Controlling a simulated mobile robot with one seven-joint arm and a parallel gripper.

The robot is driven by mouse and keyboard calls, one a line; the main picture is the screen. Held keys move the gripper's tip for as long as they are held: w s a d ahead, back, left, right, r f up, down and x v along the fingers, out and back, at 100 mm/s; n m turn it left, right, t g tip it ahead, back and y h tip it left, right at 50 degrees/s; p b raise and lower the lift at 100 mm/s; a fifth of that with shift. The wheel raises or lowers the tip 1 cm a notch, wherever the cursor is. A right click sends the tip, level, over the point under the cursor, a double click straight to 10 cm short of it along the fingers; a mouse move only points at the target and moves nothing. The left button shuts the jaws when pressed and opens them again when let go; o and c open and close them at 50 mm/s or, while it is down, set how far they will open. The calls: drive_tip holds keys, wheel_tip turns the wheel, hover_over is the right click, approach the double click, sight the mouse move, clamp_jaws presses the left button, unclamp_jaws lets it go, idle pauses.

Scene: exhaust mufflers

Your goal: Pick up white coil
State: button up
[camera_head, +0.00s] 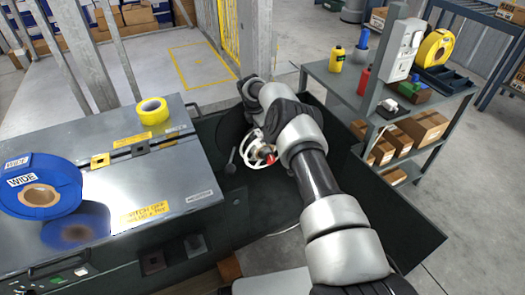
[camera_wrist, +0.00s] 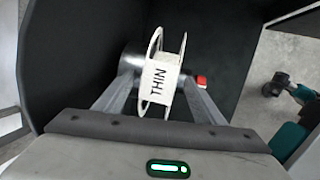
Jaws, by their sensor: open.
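The white coil (camera_wrist: 160,78) has a white label reading THIN and stands between the two fingers of my gripper (camera_wrist: 163,92) in the wrist view. My gripper is open, with one finger on each side of the coil. I cannot tell whether either finger touches it. In the head view the white coil (camera_head: 254,148) shows inside a dark bin, partly hidden by my arm and gripper.
The dark bin (camera_head: 395,232) has raised walls around the coil. A steel machine (camera_head: 110,180) with a blue WIDE coil (camera_head: 62,172) and a yellow coil (camera_head: 152,111) stands left. A shelf rack (camera_head: 345,85) stands right. A small red part (camera_wrist: 201,81) sits right of the coil.

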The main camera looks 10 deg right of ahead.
drive_tip(key=c, duration=1.2)
drive_tip(key=shift+r, duration=0.1)
drive_tip(key=shift+c, duration=0.2)
